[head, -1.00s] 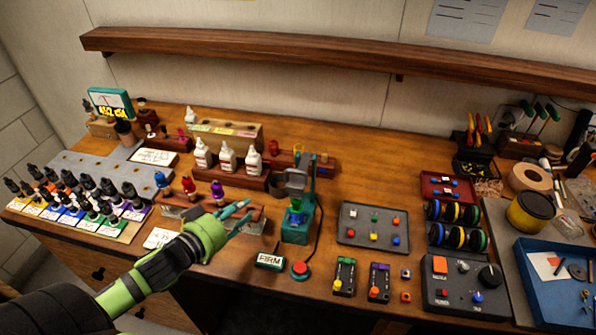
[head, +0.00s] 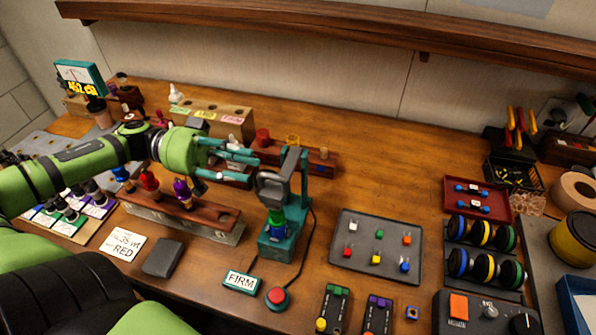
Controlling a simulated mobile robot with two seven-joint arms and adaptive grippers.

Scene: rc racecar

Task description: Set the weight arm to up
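The teal press stand (head: 283,240) is at the middle front of the table. A grey weight arm (head: 273,188) juts left from its upright post, above a green and blue piece (head: 276,222) on the stand's base. I cannot tell its exact angle. My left gripper (head: 246,167) is just left of the weight arm, about level with it, its teal fingers pointing right. The fingers are apart and hold nothing I can see. Contact with the arm cannot be made out. A FIRM sign (head: 241,282) stands in front of the stand. My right gripper is not in view.
A rack with red and purple-topped bottles (head: 190,218) is left of the stand, below my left arm. A red button (head: 277,297) is in front. A grey tray of coloured pieces (head: 376,248) is at right. Table behind the tray is clear.

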